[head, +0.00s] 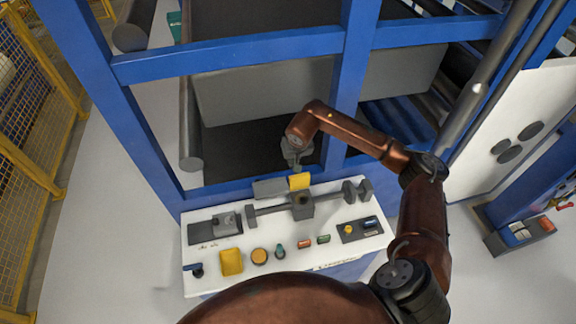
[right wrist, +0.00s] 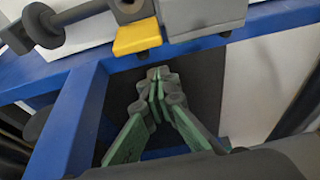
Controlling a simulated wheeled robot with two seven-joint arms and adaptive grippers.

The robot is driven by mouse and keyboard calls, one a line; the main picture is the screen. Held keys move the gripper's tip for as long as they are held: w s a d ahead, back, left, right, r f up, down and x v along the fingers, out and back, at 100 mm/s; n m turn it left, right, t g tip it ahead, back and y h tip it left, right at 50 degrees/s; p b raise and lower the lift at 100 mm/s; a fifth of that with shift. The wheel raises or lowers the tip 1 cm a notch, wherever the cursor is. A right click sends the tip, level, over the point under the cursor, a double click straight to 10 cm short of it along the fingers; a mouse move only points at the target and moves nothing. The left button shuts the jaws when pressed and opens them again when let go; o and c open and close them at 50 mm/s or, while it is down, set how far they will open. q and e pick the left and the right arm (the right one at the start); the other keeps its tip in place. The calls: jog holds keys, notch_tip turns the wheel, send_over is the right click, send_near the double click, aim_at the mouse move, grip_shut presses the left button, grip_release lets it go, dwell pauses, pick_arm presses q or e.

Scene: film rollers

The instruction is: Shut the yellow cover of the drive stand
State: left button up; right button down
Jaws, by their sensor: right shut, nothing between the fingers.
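The drive stand is a grey block (head: 302,207) with a shaft through it, on the white table top. Its yellow cover (head: 299,181) stands at the block's far side, tilted away from it, so it looks open. In the right wrist view the yellow cover (right wrist: 138,37) juts out from the grey block. My right gripper (head: 294,160) is just beyond the cover, near the blue frame. Its green-backed fingers (right wrist: 158,76) are shut and empty, apart from the cover in the wrist view. My left gripper is not in view.
The blue frame (head: 230,55) rises behind the table (head: 205,275), close to my right gripper. A grey box (head: 270,188) sits left of the cover.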

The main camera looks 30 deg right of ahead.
aim_at(298, 179)
jog(key=p+x, duration=0.1)
jog(key=x, duration=0.4)
jog(key=p+x, duration=0.1)
jog(key=x, duration=0.3)
jog(key=shift+d+f, duration=0.25)
jog(key=shift+f, duration=0.15)
